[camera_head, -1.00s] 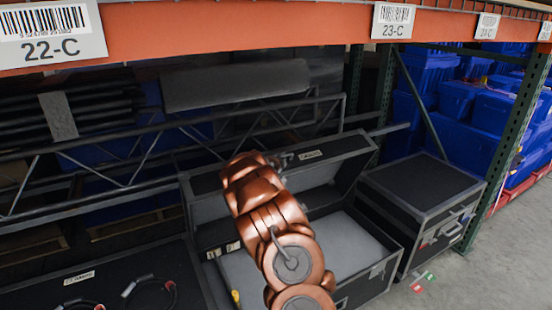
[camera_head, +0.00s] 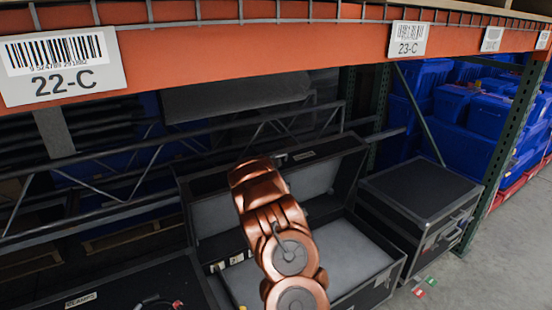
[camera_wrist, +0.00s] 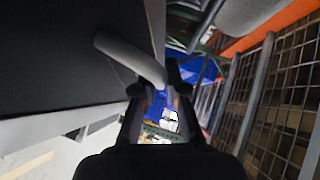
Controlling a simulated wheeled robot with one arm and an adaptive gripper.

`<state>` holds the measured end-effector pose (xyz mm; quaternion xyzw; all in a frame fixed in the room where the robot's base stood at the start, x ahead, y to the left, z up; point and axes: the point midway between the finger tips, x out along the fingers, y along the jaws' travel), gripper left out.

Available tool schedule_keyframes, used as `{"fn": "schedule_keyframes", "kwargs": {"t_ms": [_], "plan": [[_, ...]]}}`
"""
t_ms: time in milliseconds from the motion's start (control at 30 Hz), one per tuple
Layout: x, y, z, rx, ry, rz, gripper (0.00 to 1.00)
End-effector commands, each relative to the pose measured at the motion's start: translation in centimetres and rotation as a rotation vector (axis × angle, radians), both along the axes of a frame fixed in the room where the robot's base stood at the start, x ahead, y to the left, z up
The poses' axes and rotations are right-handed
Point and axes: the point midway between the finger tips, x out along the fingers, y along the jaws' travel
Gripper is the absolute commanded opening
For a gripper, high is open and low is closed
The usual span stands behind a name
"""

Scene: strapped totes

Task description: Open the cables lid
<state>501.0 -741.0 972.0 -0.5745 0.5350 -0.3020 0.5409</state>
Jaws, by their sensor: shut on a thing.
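The cables case stands open at the centre of the head view, with its pale grey inner floor (camera_head: 345,260) showing. Its dark lid (camera_head: 340,150) is raised and leans back toward the rack, with a small label near its top edge that is too small to read. My copper arm crosses in front of the case and hides part of the lid and interior. My gripper (camera_wrist: 160,88) is hidden behind the arm in the head view. In the wrist view it is shut on a grey handle-like bar (camera_wrist: 128,56) beside a dark panel.
A closed case labelled clamps (camera_head: 110,295) is at the lower left. Another closed dark case (camera_head: 420,195) stands right of the open one. An orange shelf beam (camera_head: 270,40) runs above, and truss pieces lie behind the lid. The floor at right is mostly clear.

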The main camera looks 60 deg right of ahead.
Motion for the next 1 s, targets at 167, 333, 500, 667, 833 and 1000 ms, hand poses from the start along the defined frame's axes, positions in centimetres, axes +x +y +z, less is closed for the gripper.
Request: {"fn": "schedule_keyframes", "kwargs": {"t_ms": [167, 333, 500, 667, 833, 1000], "plan": [[-0.1, 0.0, -0.3, 0.004, 0.000, -0.002, 0.24], [-0.2, -0.1, -0.2, 0.004, 0.000, -0.003, 0.37], [-0.2, -0.1, -0.1, 0.002, 0.000, -0.004, 0.37], [-0.2, 0.0, -0.1, 0.002, 0.000, -0.003, 0.37], [-0.2, 0.8, 0.3, 0.000, -0.001, 0.000, 0.37], [-0.8, 2.2, 0.6, 0.000, 0.002, -0.002, 0.37]]}}
